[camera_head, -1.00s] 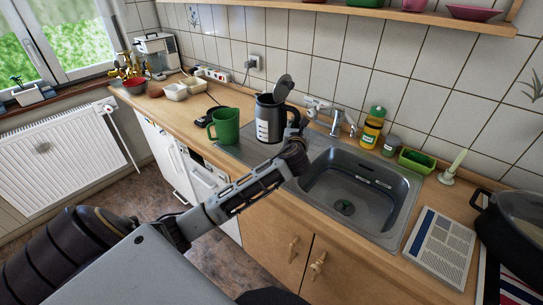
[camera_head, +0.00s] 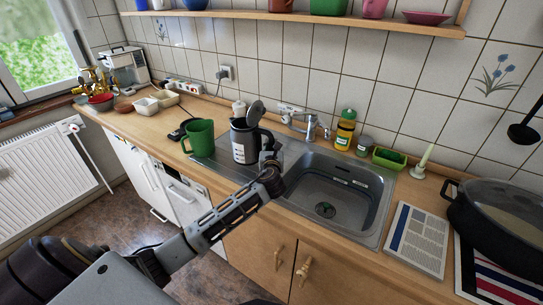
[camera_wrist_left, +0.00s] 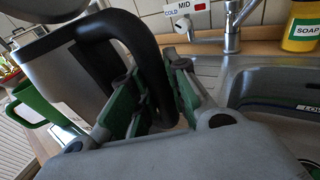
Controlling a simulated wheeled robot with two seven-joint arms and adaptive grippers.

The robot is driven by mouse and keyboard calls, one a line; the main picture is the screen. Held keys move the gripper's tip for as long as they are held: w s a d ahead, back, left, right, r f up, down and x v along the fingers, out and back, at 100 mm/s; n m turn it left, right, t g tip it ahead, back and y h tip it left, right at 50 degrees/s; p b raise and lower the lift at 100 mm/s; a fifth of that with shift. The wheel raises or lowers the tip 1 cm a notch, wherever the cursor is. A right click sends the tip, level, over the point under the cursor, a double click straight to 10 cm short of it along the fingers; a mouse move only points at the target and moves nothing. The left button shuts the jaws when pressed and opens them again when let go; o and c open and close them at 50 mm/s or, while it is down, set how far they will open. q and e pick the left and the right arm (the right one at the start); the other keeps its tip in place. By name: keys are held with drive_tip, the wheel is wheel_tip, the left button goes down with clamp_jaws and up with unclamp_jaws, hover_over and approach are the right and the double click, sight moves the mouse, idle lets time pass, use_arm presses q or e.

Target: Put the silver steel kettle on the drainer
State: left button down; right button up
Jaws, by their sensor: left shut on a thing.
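The silver steel kettle (camera_head: 241,148) has a black rim, a raised lid and a black handle. It is upright over the steel drainer (camera_head: 208,158), left of the sink basin; I cannot tell whether its base touches the surface. My left gripper (camera_head: 269,158) is on the kettle's right side, shut on the handle. In the left wrist view the gripper's green-padded fingers (camera_wrist_left: 154,108) are on either side of the black handle (camera_wrist_left: 152,62), with the kettle's steel body (camera_wrist_left: 62,78) at left. My right gripper is not in view.
A green mug (camera_head: 200,138) stands just left of the kettle. The sink basin (camera_head: 330,190) and tap (camera_head: 310,127) are to the right. Soap bottles (camera_head: 345,130) stand behind the basin, and a large pot (camera_head: 500,225) is far right.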

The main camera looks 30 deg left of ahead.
use_arm(q)
drive_tip(key=shift+r, duration=0.1)
drive_tip(key=shift+f, duration=1.95)
drive_tip(key=c, duration=1.4)
unclamp_jaws()
drive_tip(key=shift+s+d, duration=0.1)
drive_tip(key=shift+b+v, duration=0.35)
drive_tip(key=shift+v, duration=5.6)
